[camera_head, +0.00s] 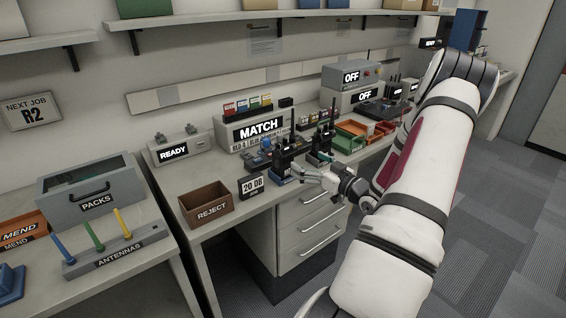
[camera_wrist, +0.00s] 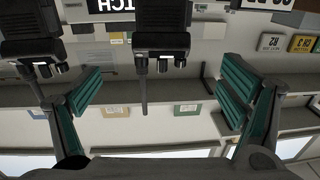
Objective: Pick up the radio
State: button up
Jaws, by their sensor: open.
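Two upright black radios with antennas stand on the bench: one radio (camera_head: 285,157) at the left, another radio (camera_head: 322,145) to its right. My gripper (camera_head: 299,174) is low over the front of the bench, just right of and in front of the left radio. In the wrist view, which is upside down, my gripper (camera_wrist: 163,82) has its teal-padded fingers spread wide and empty. One radio (camera_wrist: 162,28) is centred ahead between the fingers, its antenna pointing down the picture. The other radio (camera_wrist: 32,35) is at the left, partly cut off. Contact cannot be told.
The MATCH unit (camera_head: 258,132) is behind the radios. Orange and green trays (camera_head: 352,135) lie to the right. Bare bench lies between the READY unit (camera_head: 181,148) and the bin.

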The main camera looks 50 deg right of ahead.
aim_at(284, 149)
jog(key=w, duration=0.3)
jog(key=w+d, duration=0.1)
jog(key=w, duration=0.7)
jog(key=shift+w+d+f, duration=0.2)
jog(key=shift+w+d, duration=0.05)
jog(key=shift+d, duration=0.15)
jog(key=c, duration=1.4)
jog(key=shift+r, duration=0.1)
jog(key=shift+c, duration=1.2)
